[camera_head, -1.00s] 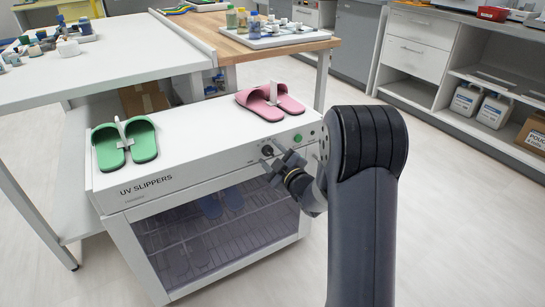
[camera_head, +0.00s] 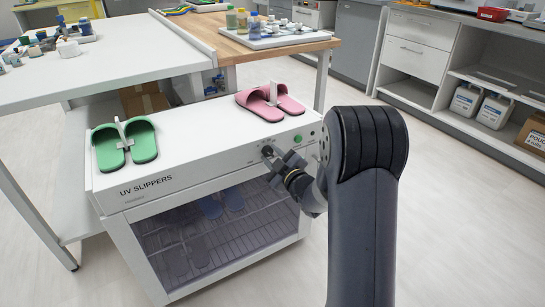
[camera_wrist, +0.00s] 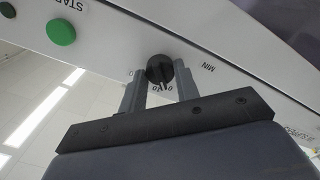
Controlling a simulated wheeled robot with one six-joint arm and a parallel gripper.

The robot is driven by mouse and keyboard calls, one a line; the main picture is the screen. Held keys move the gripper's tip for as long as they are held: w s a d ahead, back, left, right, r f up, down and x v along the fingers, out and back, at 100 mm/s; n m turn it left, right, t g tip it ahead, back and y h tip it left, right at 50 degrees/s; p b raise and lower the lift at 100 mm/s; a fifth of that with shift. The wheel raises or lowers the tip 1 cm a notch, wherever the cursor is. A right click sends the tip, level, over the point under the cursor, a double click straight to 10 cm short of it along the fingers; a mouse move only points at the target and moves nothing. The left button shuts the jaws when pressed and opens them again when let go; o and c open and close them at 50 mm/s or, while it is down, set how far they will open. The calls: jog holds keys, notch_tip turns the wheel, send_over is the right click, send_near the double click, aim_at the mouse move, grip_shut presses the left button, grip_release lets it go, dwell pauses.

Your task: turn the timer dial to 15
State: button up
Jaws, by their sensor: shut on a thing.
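The timer dial (camera_head: 266,151) is a small black knob on the white front panel of the UV SLIPPERS cabinet. In the wrist view the dial (camera_wrist: 159,70) sits between the two grey fingers of my gripper (camera_wrist: 160,86), which is shut on it. The word MIN and a few marks show around the dial, upside down and partly hidden by the fingers. I cannot read which number the dial points to. In the head view my gripper (camera_head: 274,165) reaches the panel from the right, and its fingertips are small.
A green START button (camera_wrist: 61,32) is beside the dial. Green slippers (camera_head: 125,145) and pink slippers (camera_head: 268,103) stand on the cabinet top (camera_head: 195,130). Blue slippers (camera_head: 222,205) show behind the clear cabinet door. A white table (camera_head: 110,55) stands behind left. Floor at right is clear.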

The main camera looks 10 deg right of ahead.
jog(key=m, duration=0.5)
jog(key=shift+m, duration=0.3)
jog(key=m+p, duration=0.1)
jog(key=m, duration=0.4)
jog(key=shift+m, duration=0.3)
jog(key=o, duration=1)
jog(key=p+v, duration=0.2)
jog(key=v, duration=0.9)
jog(key=shift+w, duration=0.15)
